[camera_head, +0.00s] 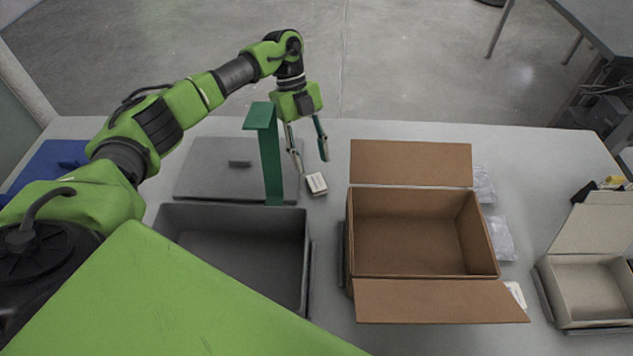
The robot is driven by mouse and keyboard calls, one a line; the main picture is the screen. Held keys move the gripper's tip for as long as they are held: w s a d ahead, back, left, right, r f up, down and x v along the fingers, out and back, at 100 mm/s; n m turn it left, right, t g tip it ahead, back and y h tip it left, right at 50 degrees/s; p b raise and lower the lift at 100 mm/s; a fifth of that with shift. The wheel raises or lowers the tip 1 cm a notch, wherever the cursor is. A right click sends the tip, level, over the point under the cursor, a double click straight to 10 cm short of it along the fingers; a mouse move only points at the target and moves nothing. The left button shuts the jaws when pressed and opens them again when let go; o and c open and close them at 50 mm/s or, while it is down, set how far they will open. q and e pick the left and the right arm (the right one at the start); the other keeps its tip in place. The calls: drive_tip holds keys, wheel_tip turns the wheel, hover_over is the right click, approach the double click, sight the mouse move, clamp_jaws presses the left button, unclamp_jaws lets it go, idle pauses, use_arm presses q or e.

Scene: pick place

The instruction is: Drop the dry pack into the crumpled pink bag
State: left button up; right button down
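A small white packet with dark print (316,184), which looks like the dry pack, lies on the table left of the cardboard box. My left gripper (313,165) points down just above and behind it, fingers spread apart, with nothing seen between them. The fingertips look close to the packet; I cannot tell whether they touch it. I see no pink bag; crumpled clear plastic bags (499,238) lie right of the cardboard box, partly hidden by it. My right gripper is not in view.
An open, empty cardboard box (420,305) stands mid-table. A grey bin (232,213) and grey lid (208,172) are left, with a dark green post (270,160) between them and my gripper. A smaller open box (594,232) stands right.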

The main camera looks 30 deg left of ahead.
sight(316, 181)
use_arm(q)
drive_tip(key=x, duration=0.3)
drive_tip(key=p+x, duration=0.1)
drive_tip(key=shift+s+d+f, duration=0.1)
drive_tip(key=shift+s+f, duration=0.05)
drive_tip(key=shift+s, duration=0.15)
drive_tip(key=shift+d+f, duration=0.15)
drive_tip(key=shift+f, duration=0.25)
drive_tip(key=c, duration=0.7)
